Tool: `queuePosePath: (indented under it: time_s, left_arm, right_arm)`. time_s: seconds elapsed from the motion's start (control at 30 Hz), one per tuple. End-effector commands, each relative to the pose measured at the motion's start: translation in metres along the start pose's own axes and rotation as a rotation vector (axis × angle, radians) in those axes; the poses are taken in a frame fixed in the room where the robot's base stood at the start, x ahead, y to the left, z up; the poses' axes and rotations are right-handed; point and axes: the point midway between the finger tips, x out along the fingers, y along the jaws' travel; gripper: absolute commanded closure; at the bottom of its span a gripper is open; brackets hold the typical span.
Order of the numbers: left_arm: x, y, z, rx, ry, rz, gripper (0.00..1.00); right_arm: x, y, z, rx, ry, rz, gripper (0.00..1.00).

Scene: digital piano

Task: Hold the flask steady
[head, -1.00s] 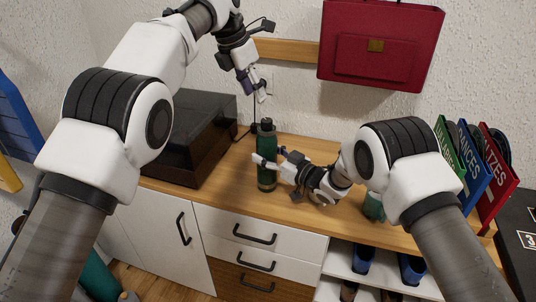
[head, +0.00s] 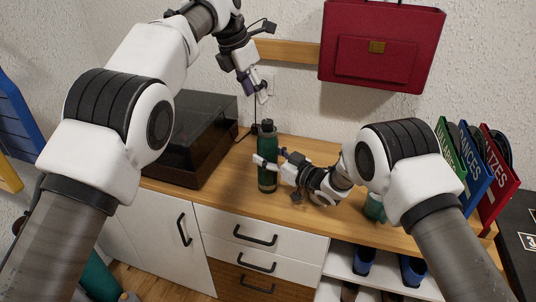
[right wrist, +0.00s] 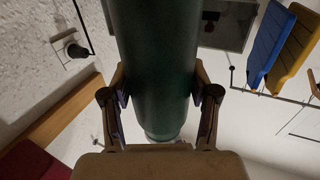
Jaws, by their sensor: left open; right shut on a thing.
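The flask (head: 267,178) is dark green with a black cap and stands upright on the wooden cabinet top in the head view. My right gripper (head: 268,164) reaches it from the right and is shut around its body. In the right wrist view the flask (right wrist: 152,65) fills the middle, with a finger of my right gripper (right wrist: 158,98) against each side. My left gripper (head: 262,92) is open and empty, up near the wall above the flask and apart from it.
A dark box with a glossy lid (head: 195,140) stands left of the flask. A red briefcase (head: 380,45) hangs on the wall. A green cup (head: 374,207) is partly hidden behind my right arm. Record sleeves (head: 478,165) stand at the right end.

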Motion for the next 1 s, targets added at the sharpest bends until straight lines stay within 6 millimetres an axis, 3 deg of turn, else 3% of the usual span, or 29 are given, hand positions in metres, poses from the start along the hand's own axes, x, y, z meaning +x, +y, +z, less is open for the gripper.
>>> queuePosePath:
  time_s: [0.2,0.33,0.43,0.57,0.73,0.9,1.0]
  left_arm:
    - [0.0,-0.002,0.004,0.194,-0.018,-0.007,0.42]
    - [0.02,-0.028,0.013,0.482,-0.135,-0.14,0.42]
    - [0.043,-0.052,0.011,0.662,-0.318,-0.284,0.42]
    - [0.06,-0.065,0.001,0.75,-0.659,-0.376,0.42]
    - [0.068,-0.039,-0.03,0.568,-1.074,-0.237,0.42]
    - [0.076,-0.002,-0.083,0.208,-1.2,-0.099,0.42]
    - [0.079,0.007,-0.107,0.082,-1.207,-0.094,0.42]
  right_arm:
    - [0.0,0.0,0.0,0.0,0.0,0.0,1.0]
    - [0.0,0.0,0.0,0.0,0.0,0.0,1.0]
    - [0.0,0.0,0.0,0.0,0.0,0.0,1.0]
    - [0.0,0.0,0.0,0.0,0.0,0.0,1.0]
    - [0.0,0.0,0.0,0.0,0.0,0.0,1.0]
    - [0.0,0.0,0.0,0.0,0.0,0.0,1.0]
    - [0.0,0.0,0.0,0.0,0.0,0.0,1.0]
